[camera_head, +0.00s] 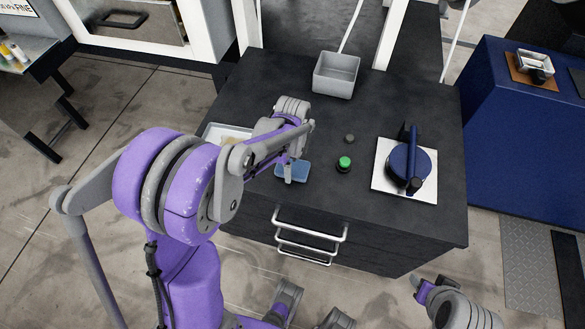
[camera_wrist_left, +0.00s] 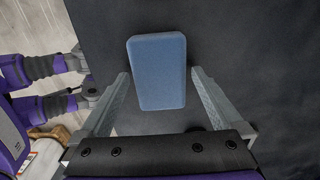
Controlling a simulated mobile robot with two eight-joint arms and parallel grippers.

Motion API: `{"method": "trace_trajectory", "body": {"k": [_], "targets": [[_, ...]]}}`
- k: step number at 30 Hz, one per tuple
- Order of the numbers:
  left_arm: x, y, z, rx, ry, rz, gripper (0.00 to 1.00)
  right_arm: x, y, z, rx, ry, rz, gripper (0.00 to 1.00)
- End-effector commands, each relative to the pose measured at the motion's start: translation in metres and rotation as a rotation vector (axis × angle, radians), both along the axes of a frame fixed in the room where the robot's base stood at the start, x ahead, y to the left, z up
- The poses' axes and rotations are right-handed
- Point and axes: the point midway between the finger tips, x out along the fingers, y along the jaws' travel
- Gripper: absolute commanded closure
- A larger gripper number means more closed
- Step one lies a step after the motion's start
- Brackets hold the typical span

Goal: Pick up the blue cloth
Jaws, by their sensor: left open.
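The blue cloth (camera_head: 293,171) is a flat, rounded, block-like piece lying on the black tabletop near its front edge. In the left wrist view the blue cloth (camera_wrist_left: 158,72) lies between and just beyond the two fingertips. My left gripper (camera_head: 289,170) is over the cloth and hides part of it in the head view. The left gripper (camera_wrist_left: 159,75) is open with one finger on each side, and nothing is gripped. My right gripper (camera_head: 421,290) is low at the right, in front of the table; its jaws are too small to judge.
A green button (camera_head: 344,163) and a small dark knob (camera_head: 349,138) are right of the cloth. A blue round device (camera_head: 408,166) stands on a white plate at the right. A grey bin (camera_head: 336,75) is at the back. A white tray (camera_head: 222,130) is partly hidden behind my left arm.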

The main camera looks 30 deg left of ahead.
Motion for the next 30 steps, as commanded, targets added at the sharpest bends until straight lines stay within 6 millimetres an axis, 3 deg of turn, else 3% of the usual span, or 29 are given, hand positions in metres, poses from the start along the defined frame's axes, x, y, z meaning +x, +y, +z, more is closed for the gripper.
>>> {"method": "trace_trajectory", "body": {"k": [9, 23, 30], "targets": [[-0.0001, -0.0002, -0.0075, 0.0, 0.0, 0.0, 0.0, -0.0001, 0.0, -0.0008, 0.0, 0.0, 0.0, 0.5], [-0.0002, -0.0003, -0.0072, 0.0, 0.0, 0.0, 0.82, -0.0002, 0.0, -0.0008, 0.0, 0.0, 0.0, 0.5], [-0.0004, -0.0002, -0.0017, 0.0, 0.0, 0.0, 0.82, 0.0, 0.0, 0.0001, 0.0, 0.0, 0.0, 0.5]]}}
